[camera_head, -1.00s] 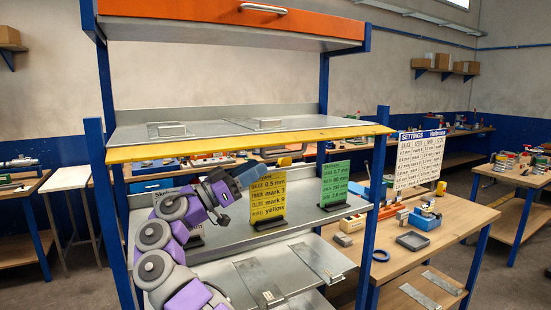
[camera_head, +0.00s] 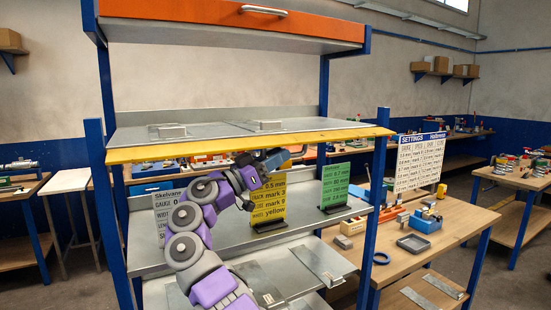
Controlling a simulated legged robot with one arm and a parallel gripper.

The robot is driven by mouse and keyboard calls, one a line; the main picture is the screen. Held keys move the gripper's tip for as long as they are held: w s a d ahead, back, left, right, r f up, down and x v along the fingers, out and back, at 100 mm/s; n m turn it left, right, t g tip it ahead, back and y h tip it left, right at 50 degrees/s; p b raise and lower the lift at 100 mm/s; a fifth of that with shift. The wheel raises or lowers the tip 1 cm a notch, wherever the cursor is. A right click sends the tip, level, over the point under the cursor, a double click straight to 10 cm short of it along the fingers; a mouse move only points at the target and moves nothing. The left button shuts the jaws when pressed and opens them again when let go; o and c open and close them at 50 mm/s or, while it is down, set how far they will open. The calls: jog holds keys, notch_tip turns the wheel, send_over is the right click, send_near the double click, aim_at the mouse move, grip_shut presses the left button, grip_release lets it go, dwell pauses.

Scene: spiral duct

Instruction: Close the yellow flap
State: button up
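The yellow flap (camera_head: 230,142) shows as a long, thin yellow strip across the front of the rack's middle level, between the blue posts. I see it almost edge-on, so its full face is hidden. My purple and grey arm rises from the bottom, and my gripper (camera_head: 276,161) is just below the strip, near its middle. Contact with the flap and the finger opening cannot be made out.
An orange flap (camera_head: 230,30) with a silver handle is above. The lower shelf carries a white sign (camera_head: 160,215), a yellow sign (camera_head: 270,211) and a green sign (camera_head: 335,186). A blue post (camera_head: 374,215) stands right of my arm, beside a wooden bench (camera_head: 440,237).

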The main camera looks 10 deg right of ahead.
grip_shut()
